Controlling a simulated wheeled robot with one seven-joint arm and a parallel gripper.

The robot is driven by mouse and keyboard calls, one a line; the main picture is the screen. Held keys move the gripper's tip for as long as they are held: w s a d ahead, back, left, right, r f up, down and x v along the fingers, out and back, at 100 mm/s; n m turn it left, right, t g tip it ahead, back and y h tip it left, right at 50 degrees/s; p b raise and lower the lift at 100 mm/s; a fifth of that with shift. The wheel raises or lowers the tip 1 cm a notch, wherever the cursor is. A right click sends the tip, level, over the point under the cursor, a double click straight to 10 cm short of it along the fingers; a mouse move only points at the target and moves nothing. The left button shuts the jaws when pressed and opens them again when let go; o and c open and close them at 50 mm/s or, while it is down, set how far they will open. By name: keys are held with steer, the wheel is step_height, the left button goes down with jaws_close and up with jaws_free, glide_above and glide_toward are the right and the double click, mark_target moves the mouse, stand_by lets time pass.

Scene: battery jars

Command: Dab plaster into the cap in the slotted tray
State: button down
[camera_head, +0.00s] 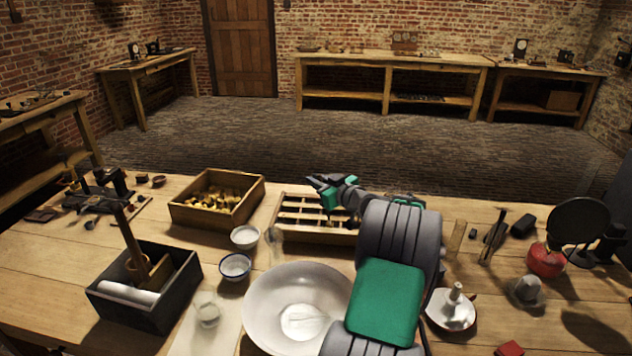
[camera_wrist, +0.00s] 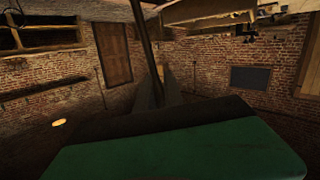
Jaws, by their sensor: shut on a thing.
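The slotted wooden tray (camera_head: 290,237) stands mid-table, with slats across it. My gripper (camera_head: 318,183) is above its far right part, and my arm covers the tray's right end. In the wrist view my gripper (camera_wrist: 157,88) is shut on a thin dark rod (camera_wrist: 142,35); the rod's far end is out of frame. I cannot make out the rod in the head view. A wide white bowl (camera_head: 265,300) stands nearer, with a white mass, perhaps plaster (camera_head: 303,322), at its bottom. I cannot make out the cap in the tray; it may be hidden or too small.
Left of the tray are a wooden box of brass-coloured pieces (camera_head: 182,213), two small bowls (camera_head: 235,266) and a dark box (camera_head: 150,322) with a roll and upright handle. Glass jars stand near the bowl. Right are a white dish (camera_head: 440,318) and a red round object (camera_head: 546,261).

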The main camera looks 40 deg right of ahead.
steer(key=shift+f+b, duration=0.3)
steer(key=shift+b, duration=0.1)
stand_by(0.6)
steer(key=shift+r, duration=0.15)
stand_by(0.7)
step_height(320, 180, up, 7)
steer(key=p, duration=0.2)
steer(key=shift+r, duration=0.2)
stand_by(0.5)
steer(key=shift+r, duration=0.1)
stand_by(0.3)
